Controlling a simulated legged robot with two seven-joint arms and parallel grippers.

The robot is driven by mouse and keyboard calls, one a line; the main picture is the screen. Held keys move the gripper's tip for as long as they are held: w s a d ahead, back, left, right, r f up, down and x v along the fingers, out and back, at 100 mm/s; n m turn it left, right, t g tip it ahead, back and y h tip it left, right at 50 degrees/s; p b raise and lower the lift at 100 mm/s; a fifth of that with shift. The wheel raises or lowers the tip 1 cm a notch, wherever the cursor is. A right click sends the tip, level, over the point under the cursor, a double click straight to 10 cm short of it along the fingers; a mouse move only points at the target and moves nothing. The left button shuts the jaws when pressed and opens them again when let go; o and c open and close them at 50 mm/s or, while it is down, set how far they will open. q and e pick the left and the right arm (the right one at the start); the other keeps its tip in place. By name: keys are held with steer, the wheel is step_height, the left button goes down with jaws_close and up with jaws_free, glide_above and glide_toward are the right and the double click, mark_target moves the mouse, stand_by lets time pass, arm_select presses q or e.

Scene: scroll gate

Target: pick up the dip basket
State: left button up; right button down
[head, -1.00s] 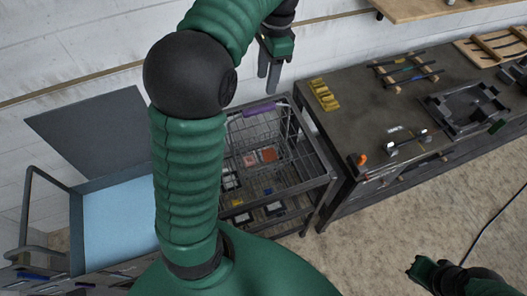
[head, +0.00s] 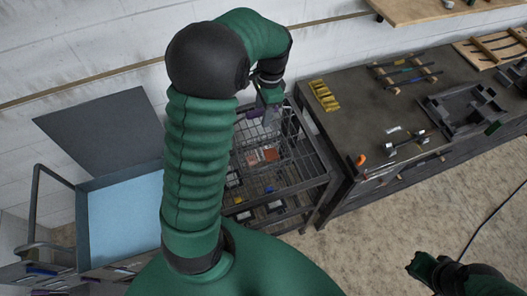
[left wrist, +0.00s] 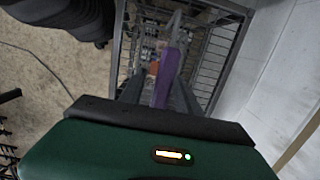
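The dip basket (head: 256,143) is a wire mesh basket with small coloured parts in it, on the upper level of a dark metal cart. Its purple handle (head: 254,113) is partly hidden by my left gripper (head: 270,118) in the head view. In the left wrist view the purple handle (left wrist: 168,72) lies between the two fingers of the left gripper (left wrist: 160,88), with gaps beside it. Those fingers are apart; whether either touches the handle is hard to tell. My right gripper (head: 420,268) is low at the right, far from the basket, its fingers unclear.
The cart (head: 318,183) has a lower shelf with several small parts. A dark workbench (head: 365,115) with a yellow rack (head: 324,96) and fixtures stands to its right. A blue-filled tank (head: 125,215) with a raised lid (head: 105,130) is at the left. A wall is behind.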

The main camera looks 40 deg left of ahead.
arm_select(q)
steer(key=shift+a+f, duration=0.1)
steer(key=shift+a, duration=0.15)
jaws_close()
steer(key=shift+w, duration=0.1)
